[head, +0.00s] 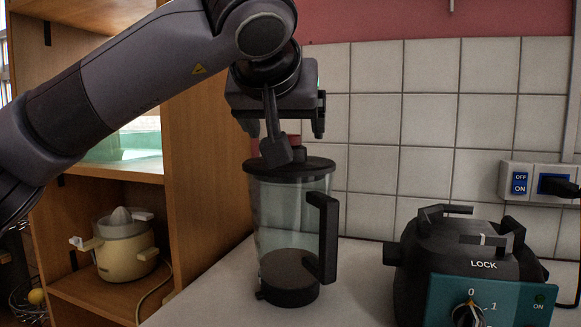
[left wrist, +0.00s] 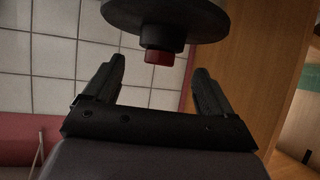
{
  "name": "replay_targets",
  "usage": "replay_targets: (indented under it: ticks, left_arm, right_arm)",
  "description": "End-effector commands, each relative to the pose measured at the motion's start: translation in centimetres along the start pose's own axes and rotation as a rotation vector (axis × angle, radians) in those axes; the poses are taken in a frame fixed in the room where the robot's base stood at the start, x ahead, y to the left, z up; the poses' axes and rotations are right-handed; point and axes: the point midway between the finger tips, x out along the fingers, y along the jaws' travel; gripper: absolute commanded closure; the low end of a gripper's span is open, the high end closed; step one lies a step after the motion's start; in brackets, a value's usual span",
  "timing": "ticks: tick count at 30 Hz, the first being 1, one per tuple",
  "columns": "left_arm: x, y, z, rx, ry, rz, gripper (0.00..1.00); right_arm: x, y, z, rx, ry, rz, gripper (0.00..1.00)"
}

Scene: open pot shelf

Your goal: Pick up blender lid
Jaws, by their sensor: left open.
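The black blender lid (head: 312,166) sits on top of the clear blender jar (head: 262,215), which stands upright on the counter with its black handle to the right. A dark knob with a red top rises from the lid's middle. In the left wrist view the lid (left wrist: 190,22) shows at the top, its knob pointing toward my gripper. My left gripper (head: 290,140) is open, just above the lid, with a finger partly in front of the knob. In the left wrist view the open fingers (left wrist: 158,78) stand either side of the knob's line, with nothing between them. My right gripper is not in view.
A blender base (head: 483,265) with a teal panel stands at the right of the counter (head: 350,290). A cream juicer (head: 125,250) is on the wooden shelf (head: 205,150) at the left. A socket (head: 520,180) is on the tiled wall behind.

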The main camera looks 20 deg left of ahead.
Motion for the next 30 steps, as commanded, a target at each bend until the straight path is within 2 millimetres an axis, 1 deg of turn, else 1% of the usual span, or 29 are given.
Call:
replay_targets:
  ticks: [1, 6, 10, 13, 19, 20, 21, 23, 24, 25, 30]
  left_arm:
    - [0.8, 0.0, 0.2, -0.001, -0.004, 0.000, 0.15]
    - [3.3, 0.2, 0.5, -0.001, -0.005, 0.000, 0.15]
    - [4.9, 0.2, 0.4, 0.000, -0.004, 0.002, 0.15]
    - [5.5, 0.2, 0.3, 0.000, -0.001, 0.003, 0.15]
    - [5.5, 0.2, 0.2, 0.000, 0.000, 0.003, 0.15]
    - [5.5, 0.2, 0.2, 0.000, -0.001, 0.003, 0.18]
    - [5.5, 0.2, 0.2, 0.000, -0.001, 0.003, 0.31]
    - [5.5, 0.2, 0.2, 0.000, -0.001, 0.003, 0.51]
    - [5.5, 0.2, 0.2, 0.000, -0.001, 0.003, 0.64]
    - [5.5, 0.2, 0.2, 0.000, -0.001, 0.003, 0.72]
    - [5.5, 0.2, 0.2, 0.000, 0.000, 0.003, 0.73]
  right_arm:
    - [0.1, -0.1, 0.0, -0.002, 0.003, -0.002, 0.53]
    - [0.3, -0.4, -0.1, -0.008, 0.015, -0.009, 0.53]
    - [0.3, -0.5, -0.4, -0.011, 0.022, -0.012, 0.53]
    - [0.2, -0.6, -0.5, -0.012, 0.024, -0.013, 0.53]
    - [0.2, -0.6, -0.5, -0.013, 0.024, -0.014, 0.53]
    - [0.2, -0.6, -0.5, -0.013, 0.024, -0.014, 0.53]
    - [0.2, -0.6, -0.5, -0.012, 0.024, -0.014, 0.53]
    - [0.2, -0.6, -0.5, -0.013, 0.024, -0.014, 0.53]
    - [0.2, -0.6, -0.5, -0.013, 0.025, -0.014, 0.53]
    - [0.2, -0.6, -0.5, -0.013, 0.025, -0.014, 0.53]
    - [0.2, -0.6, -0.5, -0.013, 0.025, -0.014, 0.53]
